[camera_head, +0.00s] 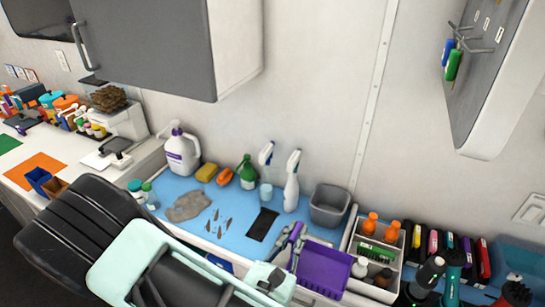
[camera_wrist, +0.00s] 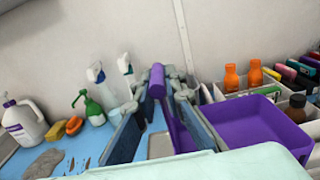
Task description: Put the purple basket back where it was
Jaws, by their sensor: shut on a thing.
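The purple basket (camera_head: 324,268) is at the front right of the blue mat in the head view, left of the white caddy. In the wrist view the basket (camera_wrist: 245,125) is at the right, open side up and looking empty. My gripper (camera_head: 294,238) is at its left side. In the wrist view my gripper (camera_wrist: 162,90) has its fingers on both sides of a purple part of the basket, shut on it. My arm hides some of the near edge. I cannot tell whether the basket touches the counter.
The blue mat (camera_head: 180,183) carries a grey bin (camera_head: 329,205), a white spray bottle (camera_head: 291,182), a green bottle (camera_head: 247,172), a black pad (camera_head: 263,224) and a grey cloth (camera_head: 188,206). A white caddy (camera_head: 351,243) with orange bottles stands right of the basket. A wall cabinet (camera_head: 235,50) hangs above.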

